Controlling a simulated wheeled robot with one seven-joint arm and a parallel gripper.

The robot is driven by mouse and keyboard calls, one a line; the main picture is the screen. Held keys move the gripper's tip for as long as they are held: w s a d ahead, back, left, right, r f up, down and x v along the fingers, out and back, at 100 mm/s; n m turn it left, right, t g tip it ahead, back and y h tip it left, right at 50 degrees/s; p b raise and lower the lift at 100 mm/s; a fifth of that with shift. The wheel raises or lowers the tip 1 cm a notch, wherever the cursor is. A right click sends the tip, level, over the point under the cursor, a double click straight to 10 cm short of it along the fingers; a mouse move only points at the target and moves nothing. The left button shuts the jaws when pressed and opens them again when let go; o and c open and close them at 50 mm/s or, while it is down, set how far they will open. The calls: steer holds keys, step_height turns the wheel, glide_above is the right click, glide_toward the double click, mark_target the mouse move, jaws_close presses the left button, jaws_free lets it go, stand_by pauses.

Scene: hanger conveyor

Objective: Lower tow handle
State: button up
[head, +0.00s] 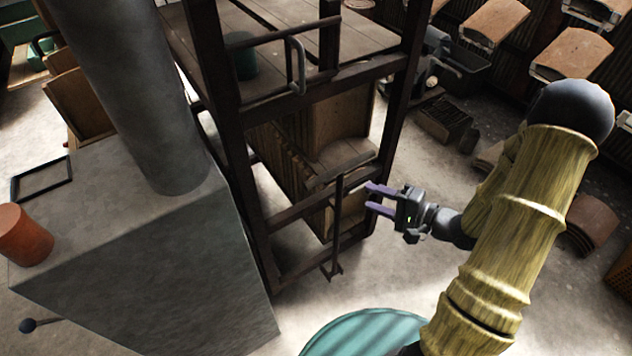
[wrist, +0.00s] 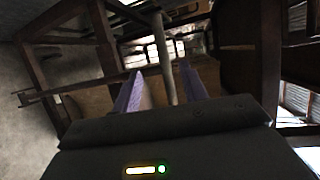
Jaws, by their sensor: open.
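A dark upright bar with a short crosspiece at its foot, which looks like the tow handle (head: 338,230), stands along the near end of a dark-framed cart (head: 231,125). My gripper (head: 368,198) is open and empty, with its purple fingers pointing at the bar from the right. In the head view the fingertips appear a little short of the bar.
A grey block with a thick column (head: 150,250) fills the left, with an orange cylinder (head: 25,234) at its edge. A teal round surface (head: 365,333) is at the bottom. Wooden seats and boards (head: 495,22) line the upper right. Pale floor lies open beside the cart.

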steer(key=shift+a, duration=0.1)
steer(key=b+x, duration=0.1)
steer(key=x, duration=1.6)
steer(key=shift+w+a, duration=0.1)
jaws_close()
